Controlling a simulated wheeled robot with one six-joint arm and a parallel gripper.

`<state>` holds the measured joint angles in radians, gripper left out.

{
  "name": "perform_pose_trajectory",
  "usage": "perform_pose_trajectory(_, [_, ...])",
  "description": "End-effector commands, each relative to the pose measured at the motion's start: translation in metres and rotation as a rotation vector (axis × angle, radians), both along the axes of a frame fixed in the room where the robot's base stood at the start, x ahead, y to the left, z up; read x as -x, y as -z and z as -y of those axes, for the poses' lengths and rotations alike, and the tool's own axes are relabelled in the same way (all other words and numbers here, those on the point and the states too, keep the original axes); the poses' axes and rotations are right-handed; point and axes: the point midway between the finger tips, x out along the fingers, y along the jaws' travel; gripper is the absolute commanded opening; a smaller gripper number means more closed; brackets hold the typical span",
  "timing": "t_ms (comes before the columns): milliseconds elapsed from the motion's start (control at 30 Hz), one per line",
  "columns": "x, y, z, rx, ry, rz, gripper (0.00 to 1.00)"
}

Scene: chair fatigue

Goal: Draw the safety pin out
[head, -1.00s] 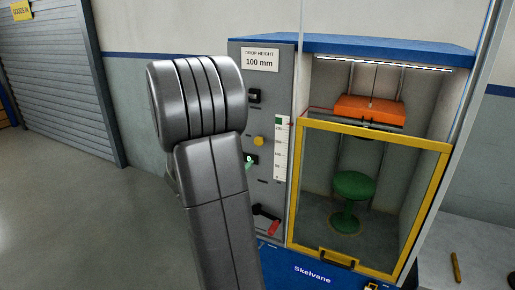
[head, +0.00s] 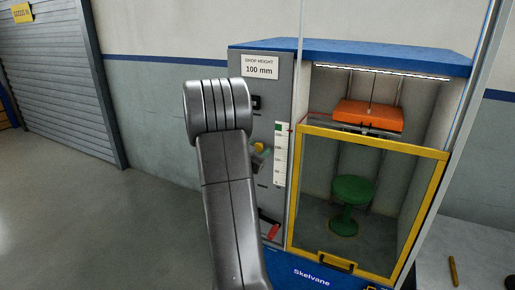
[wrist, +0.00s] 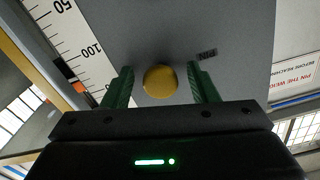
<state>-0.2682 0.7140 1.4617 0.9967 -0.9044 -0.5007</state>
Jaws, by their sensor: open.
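The safety pin's round yellow head (wrist: 160,81) stands out from the grey panel in the wrist view. My gripper (wrist: 160,73) is open, with one green finger on each side of the yellow head and a visible gap on both sides. In the head view the yellow head (head: 259,146) shows only partly beside my arm. A green fingertip of my gripper (head: 265,153) shows right by it, and the rest of the gripper is hidden behind my arm. The pin's shaft is not visible.
The grey panel (head: 270,100) carries a white scale (head: 281,155) right of the pin and a red-handled lever (head: 268,229) below. A yellow-framed guard door (head: 375,143) closes the cabinet's front, with an orange weight (head: 368,115) and green stool (head: 352,190) inside. Open floor lies left.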

Motion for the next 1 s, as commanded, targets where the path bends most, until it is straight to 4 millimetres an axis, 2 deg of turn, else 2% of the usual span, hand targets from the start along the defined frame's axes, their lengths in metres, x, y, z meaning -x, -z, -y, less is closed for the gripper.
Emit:
perform_pose_trajectory(300, [-0.002, 0.000, 0.001, 0.000, 0.000, 0.000, 0.52])
perform_pose_trajectory(567, [-0.002, 0.000, 0.001, 0.000, 0.000, 0.000, 0.00])
perform_pose_trajectory(767, [0.005, 0.000, -0.003, 0.001, -0.001, 0.001, 0.00])
perform_pose_trajectory(1000, [0.049, 0.001, -0.025, 0.000, -0.003, 0.001, 0.00])
